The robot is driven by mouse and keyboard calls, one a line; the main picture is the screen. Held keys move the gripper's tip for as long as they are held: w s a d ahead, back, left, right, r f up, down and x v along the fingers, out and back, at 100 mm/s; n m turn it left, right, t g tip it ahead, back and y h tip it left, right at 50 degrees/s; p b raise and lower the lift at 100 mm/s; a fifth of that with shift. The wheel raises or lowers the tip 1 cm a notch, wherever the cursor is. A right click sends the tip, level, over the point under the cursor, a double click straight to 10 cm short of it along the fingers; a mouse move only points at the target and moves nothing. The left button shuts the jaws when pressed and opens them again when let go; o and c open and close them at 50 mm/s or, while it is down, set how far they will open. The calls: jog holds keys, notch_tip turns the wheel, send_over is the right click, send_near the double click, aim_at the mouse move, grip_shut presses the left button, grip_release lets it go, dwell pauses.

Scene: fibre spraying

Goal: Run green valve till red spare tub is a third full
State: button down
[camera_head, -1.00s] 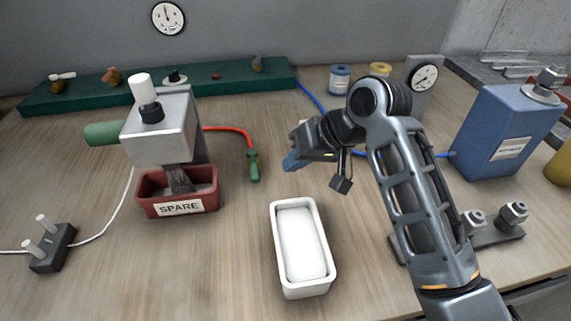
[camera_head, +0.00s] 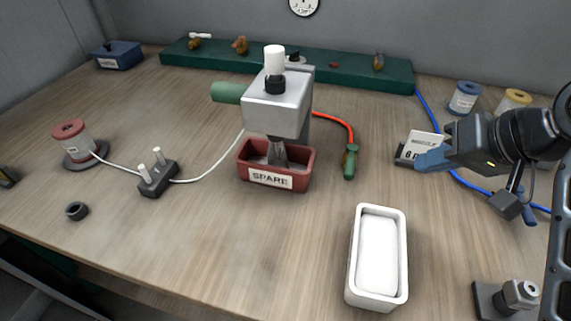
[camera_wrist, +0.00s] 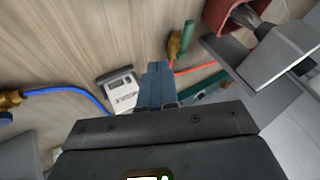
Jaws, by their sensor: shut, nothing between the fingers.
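The red tub labelled SPARE (camera_head: 268,179) stands under the grey spray machine (camera_head: 277,113). It also shows at the top of the wrist view (camera_wrist: 224,14). A grey chute or stream (camera_head: 278,154) reaches into it; I cannot tell which, and the fill level is unclear. A green cylinder (camera_head: 227,92) sticks out of the machine's left side. A green-handled piece (camera_head: 351,162) is at the end of the red hose; I cannot tell which green part is the valve. My gripper (camera_head: 431,159) is shut and empty, right of the green-handled piece. Its blue fingers also show in the wrist view (camera_wrist: 157,84).
A small display (camera_head: 418,147) sits beside my fingers. A white tray (camera_head: 378,256) with white contents stands at the front. A dark block with two pegs (camera_head: 157,174) and a red-topped spool (camera_head: 73,142) lie left. A green rack (camera_head: 330,68) with several fittings runs along the back.

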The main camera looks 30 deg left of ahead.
aim_at(350, 166)
jog(key=c, duration=1.6)
grip_release()
jog(key=shift+o, duration=0.8)
jog(key=shift+a, duration=0.2)
jog(key=o, duration=0.4)
jog(key=a+h+p, duration=0.1)
jog(key=a, duration=0.1)
jog(key=w+a+g+h+p, duration=0.1)
jog(key=a, duration=0.1)
jog(key=w+a+h+p, duration=0.1)
jog(key=a, duration=0.1)
jog(key=shift+m+g, duration=0.3)
jog(key=shift+o, duration=0.4)
jog(key=a+h, duration=0.1)
jog(key=a+h+p, duration=0.1)
jog(key=a, duration=0.1)
jog(key=a+g+h+p, duration=0.1)
jog(key=a, duration=0.1)
jog(key=shift+s+a+r+m, duration=0.2)
jog(key=shift+a+r+m, duration=0.05)
jog(key=shift+m, duration=0.15)
jog(key=shift+a+h+p, duration=0.35)
jog(key=shift+h, duration=0.05)
jog(key=shift+s+a+f, duration=0.15)
jog(key=shift+f+p, duration=0.55)
jog(key=shift+f, duration=3.25)
